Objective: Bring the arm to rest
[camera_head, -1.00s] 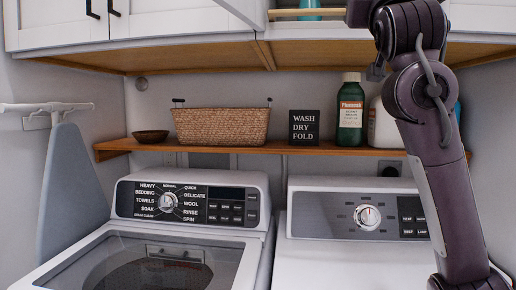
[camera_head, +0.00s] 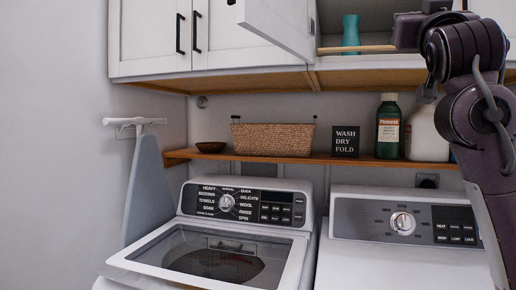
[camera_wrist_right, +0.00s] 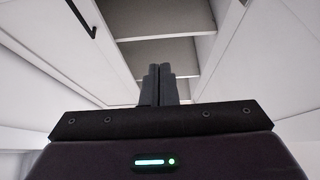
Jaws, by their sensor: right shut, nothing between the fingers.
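My right arm (camera_head: 487,130) rises at the right side of the head view, in front of the dryer and the shelf. Its upper end is bent up by the wall cabinet. My right gripper (camera_wrist_right: 158,84) shows in the right wrist view with its two dark fingers together and nothing between them. It points toward the open cabinet's inner shelves (camera_wrist_right: 170,52). My left gripper is not in view.
An open cabinet door (camera_head: 277,25) juts out left of my right arm; a teal bottle (camera_head: 351,33) stands inside. A wooden shelf (camera_head: 260,157) holds a wicker basket (camera_head: 272,137), a sign (camera_head: 345,141) and bottles. The washer (camera_head: 150,262) and dryer (camera_head: 350,262) stand below.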

